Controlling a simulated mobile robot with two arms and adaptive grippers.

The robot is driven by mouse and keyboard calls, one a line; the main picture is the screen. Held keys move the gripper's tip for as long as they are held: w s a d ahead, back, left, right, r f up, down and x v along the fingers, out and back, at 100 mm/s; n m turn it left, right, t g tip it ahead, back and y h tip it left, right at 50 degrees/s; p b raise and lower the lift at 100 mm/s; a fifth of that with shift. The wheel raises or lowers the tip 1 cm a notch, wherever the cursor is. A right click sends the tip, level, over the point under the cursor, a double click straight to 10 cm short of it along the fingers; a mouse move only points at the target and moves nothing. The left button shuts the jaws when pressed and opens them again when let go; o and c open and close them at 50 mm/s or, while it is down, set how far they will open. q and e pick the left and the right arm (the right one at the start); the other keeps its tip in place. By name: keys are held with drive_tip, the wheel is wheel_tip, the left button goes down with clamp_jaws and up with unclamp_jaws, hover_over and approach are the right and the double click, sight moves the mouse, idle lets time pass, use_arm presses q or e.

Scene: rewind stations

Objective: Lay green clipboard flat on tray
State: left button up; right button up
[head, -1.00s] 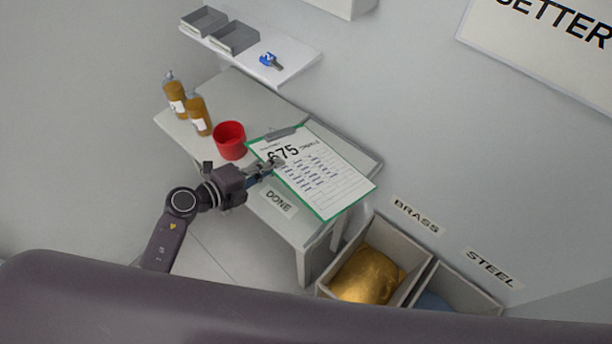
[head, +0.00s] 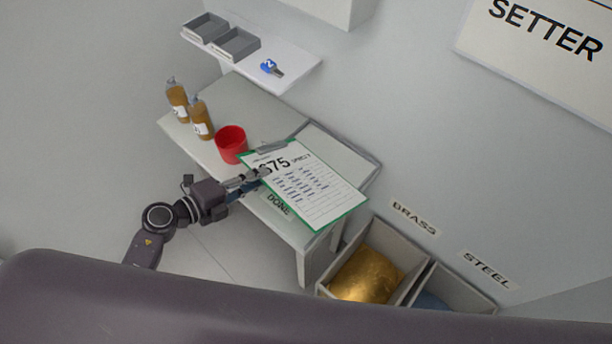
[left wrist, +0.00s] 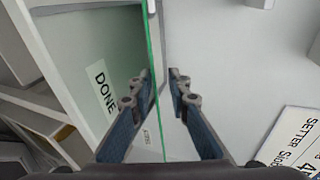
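The green clipboard (head: 318,192), with a white printed sheet and a grey clip, is over the front part of the grey tray (head: 345,152) on the table. Its front edge reaches past the tray's near side. I cannot tell whether it rests flat. My left gripper (head: 262,174) is at the clipboard's left edge. In the left wrist view, the left gripper's fingers (left wrist: 162,90) are apart, with the clipboard's thin green edge (left wrist: 154,60) between them, close to the left finger and with a gap at the right finger. My right gripper is not in view.
A red cup (head: 231,145) and two brown bottles (head: 189,108) stand on the table left of the clipboard. A DONE label (head: 278,205) is at the table's front. A shelf (head: 295,70) holds grey bins and a blue-tagged item. BRASS and STEEL bins (head: 365,275) stand lower right.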

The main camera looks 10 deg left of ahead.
use_arm(q)
drive_tip(key=shift+v, duration=1.15)
wheel_tip(320, 180, up, 7)
drive_tip(key=s+a+p, duration=0.1)
drive_tip(key=s+p, duration=0.1)
drive_tip(key=p, duration=0.5)
drive_tip(key=shift+a, duration=0.4)
